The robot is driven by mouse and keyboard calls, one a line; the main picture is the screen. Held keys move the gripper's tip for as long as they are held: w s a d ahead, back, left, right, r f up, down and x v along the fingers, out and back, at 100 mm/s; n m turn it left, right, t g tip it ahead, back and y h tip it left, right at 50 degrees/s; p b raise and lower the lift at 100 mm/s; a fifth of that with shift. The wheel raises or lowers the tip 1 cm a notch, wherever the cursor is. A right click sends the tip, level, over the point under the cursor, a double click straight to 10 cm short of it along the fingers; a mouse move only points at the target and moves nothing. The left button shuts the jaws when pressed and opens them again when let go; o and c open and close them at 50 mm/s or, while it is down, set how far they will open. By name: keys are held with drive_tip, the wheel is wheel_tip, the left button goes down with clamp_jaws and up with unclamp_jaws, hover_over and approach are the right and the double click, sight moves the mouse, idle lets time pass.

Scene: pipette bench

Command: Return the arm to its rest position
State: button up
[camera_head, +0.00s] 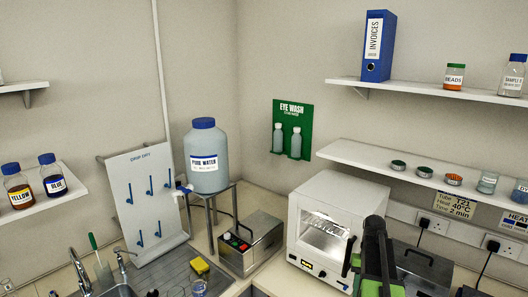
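My black and green arm (377,262) rises from the bottom edge, right of centre, in the head view. It stands in front of the white heating box and overlaps its right side. I cannot make out separate fingertips at its end, so whether my gripper is open or shut does not show. No held object can be seen.
The white box (306,250) with a lit window stands on the bench. Left of it are a metal control box (262,247), a pure water bottle (208,177) on a stand, a drip rack (128,170) and a sink (120,291). Shelves (450,92) line the right wall.

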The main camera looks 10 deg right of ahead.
drive_tip(key=w+a+f+n+t+b, duration=0.1)
drive_tip(key=a+f+n+b, duration=0.2)
drive_tip(key=a, duration=1.3)
drive_tip(key=w+a+f+n+t+h+b, duration=0.1)
drive_tip(key=a+f+b, duration=0.7)
drive_tip(key=a, duration=0.9)
wheel_tip(320, 180, down, 4)
drive_tip(key=shift+a+r+n+b, duration=0.25)
drive_tip(key=shift+n+b, duration=0.05)
drive_tip(key=shift+n, duration=0.6)
drive_tip(key=shift+a, duration=0.1)
drive_tip(key=shift+c, duration=0.4)
